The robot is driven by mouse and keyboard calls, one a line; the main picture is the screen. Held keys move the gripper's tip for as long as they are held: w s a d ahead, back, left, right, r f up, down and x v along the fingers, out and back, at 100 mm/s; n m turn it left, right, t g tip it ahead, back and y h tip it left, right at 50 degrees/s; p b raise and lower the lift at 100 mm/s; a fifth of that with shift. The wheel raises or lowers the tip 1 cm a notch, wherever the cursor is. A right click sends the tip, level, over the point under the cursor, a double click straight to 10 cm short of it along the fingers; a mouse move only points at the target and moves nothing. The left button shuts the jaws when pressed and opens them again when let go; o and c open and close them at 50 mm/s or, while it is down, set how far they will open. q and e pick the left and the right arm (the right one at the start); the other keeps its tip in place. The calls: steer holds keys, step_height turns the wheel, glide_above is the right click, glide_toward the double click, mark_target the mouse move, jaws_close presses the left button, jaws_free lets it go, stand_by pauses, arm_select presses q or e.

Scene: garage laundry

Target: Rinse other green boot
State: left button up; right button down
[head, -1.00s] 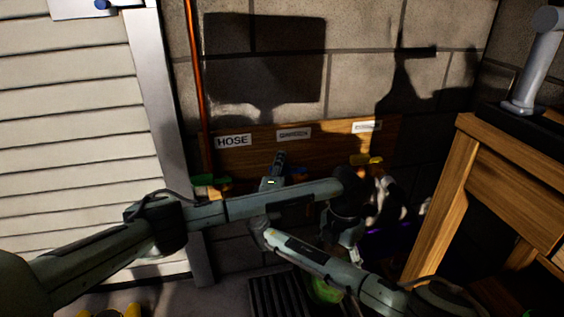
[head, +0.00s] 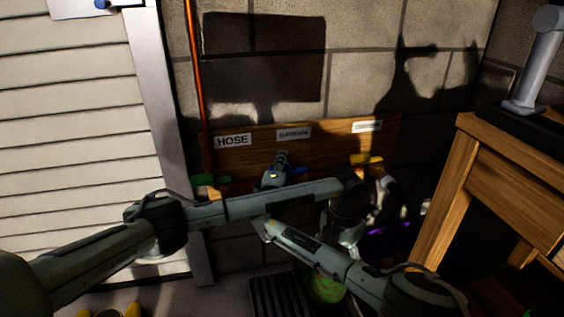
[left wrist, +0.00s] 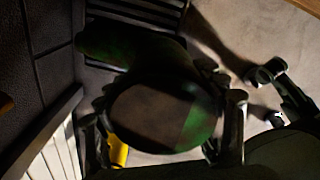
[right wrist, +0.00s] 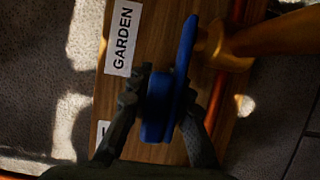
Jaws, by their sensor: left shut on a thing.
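The green boot (head: 327,288) hangs low by the wall, beside the floor grate. In the left wrist view I look into its dark round opening (left wrist: 155,115). My left gripper (left wrist: 165,120) is shut on the boot, one finger on each side. My right gripper (head: 282,160) is at the wooden tap board, under the GARDEN label (right wrist: 123,38). In the right wrist view its fingers (right wrist: 163,98) stand close on either side of the blue tap handle (right wrist: 158,104); I cannot tell whether they press on it. I see no water running.
The HOSE tap has a green handle (head: 210,180); a yellow handle (head: 366,160) is on the right. The grate (head: 275,297) lies on the floor. A wooden bench (head: 500,175) stands right. Yellow items (head: 110,312) are at lower left. My arms cross before the wall.

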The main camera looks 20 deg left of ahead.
steer(key=shift+r, duration=0.3)
steer(key=n+y, duration=0.1)
steer(key=s+n+g+y, duration=0.1)
steer(key=y, duration=0.1)
steer(key=n+y, duration=0.1)
steer(key=y, duration=0.1)
steer(key=shift+s+r+g, duration=0.1)
steer(key=shift+s+g, duration=0.15)
steer(key=shift+g, duration=0.15)
steer(key=c, duration=1.5)
jaws_free()
steer(key=shift+o, duration=0.2)
